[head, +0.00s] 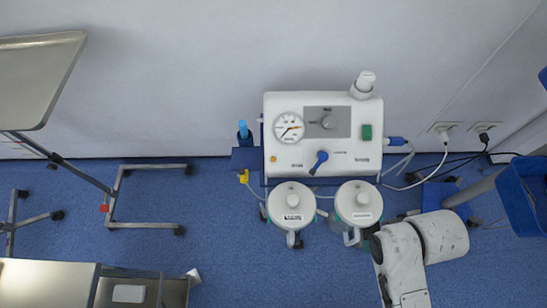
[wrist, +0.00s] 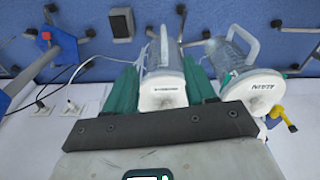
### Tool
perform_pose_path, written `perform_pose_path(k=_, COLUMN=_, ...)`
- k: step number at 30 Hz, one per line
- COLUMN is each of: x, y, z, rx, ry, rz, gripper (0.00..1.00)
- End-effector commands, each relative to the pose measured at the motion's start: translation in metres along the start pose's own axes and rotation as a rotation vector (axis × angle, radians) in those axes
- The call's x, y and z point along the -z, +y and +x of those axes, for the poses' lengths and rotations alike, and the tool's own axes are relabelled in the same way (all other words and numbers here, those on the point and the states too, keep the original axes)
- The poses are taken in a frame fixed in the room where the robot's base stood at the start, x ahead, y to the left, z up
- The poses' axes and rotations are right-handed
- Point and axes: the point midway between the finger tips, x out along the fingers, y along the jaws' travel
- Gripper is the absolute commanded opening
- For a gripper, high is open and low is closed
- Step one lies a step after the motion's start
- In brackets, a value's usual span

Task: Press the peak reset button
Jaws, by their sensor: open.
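The labels are too small to read, so I cannot tell which control is the peak reset button. My gripper (wrist: 160,68) is open, its green fingers apart, with a jar visible between them. In the head view my arm is at lower right; its fingers cannot be made out there.
Two lidded jars (head: 291,203) (head: 358,205) hang in front of the unit; they also show in the wrist view (wrist: 163,90) (wrist: 250,80). Cables run to wall sockets (head: 445,128). A metal tray (head: 38,75) and wheeled frame (head: 150,197) are left. Blue floor is clear between.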

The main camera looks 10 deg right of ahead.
Motion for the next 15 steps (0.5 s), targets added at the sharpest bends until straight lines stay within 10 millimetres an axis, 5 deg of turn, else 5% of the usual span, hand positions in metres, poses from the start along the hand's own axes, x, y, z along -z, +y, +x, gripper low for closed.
perform_pose_path(k=15, x=0.0000, y=0.0000, z=0.0000, rx=0.000, ry=0.000, rz=0.000, gripper=0.05)
